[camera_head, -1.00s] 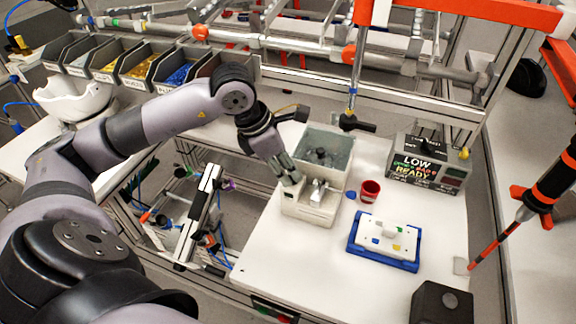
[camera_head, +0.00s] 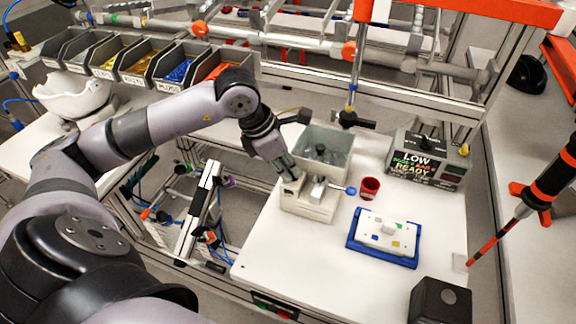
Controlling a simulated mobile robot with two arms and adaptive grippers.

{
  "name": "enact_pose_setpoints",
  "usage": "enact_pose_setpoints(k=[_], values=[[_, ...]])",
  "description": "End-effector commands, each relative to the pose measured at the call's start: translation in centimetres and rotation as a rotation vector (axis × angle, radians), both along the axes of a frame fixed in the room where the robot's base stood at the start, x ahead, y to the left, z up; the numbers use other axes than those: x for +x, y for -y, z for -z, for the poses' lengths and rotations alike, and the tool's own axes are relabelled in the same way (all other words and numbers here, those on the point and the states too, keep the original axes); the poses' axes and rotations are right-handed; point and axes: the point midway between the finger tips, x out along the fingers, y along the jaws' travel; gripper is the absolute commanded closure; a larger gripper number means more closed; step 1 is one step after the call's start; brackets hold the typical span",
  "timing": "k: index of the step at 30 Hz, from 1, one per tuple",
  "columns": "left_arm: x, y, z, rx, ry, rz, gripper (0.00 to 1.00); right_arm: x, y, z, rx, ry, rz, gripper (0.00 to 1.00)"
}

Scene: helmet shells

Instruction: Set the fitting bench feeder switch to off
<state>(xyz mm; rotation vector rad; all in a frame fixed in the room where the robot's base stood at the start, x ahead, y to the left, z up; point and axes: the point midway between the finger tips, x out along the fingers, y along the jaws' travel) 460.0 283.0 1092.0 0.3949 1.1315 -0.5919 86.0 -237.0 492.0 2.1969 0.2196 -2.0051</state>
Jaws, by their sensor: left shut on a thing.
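The feeder (camera_head: 322,207) is a pale grey box with a clear-walled hopper (camera_head: 338,140) behind it, on the white bench (camera_head: 290,262). A metal piece (camera_head: 318,190) sits on its top, and a blue knob (camera_head: 350,191) shows at its right side. My left gripper (camera_head: 291,174) reaches down to the feeder's top left edge. Its fingers are shut on a small part there, which they hide. I cannot make out a separate switch or its setting. A small dark mark (camera_head: 288,194) shows on the feeder's front. My right gripper is not in view.
A red cup (camera_head: 369,188) stands right of the feeder. A blue tray (camera_head: 358,248) with a white plate lies in front. A display box (camera_head: 424,160) reads "LOW" and "READY". A black box (camera_head: 440,302) stands at the front right.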

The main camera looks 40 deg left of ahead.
Motion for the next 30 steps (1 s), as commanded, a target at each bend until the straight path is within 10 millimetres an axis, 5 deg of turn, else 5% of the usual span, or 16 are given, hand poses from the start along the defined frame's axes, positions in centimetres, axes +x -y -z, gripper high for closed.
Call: enact_pose_setpoints(k=[14,30], values=[[0.1,-0.1,0.1,0.000,0.002,0.040,1.00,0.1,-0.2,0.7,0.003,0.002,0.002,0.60],[0.5,-0.4,0.1,0.000,0.004,0.416,1.00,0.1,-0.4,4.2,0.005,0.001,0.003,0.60]])
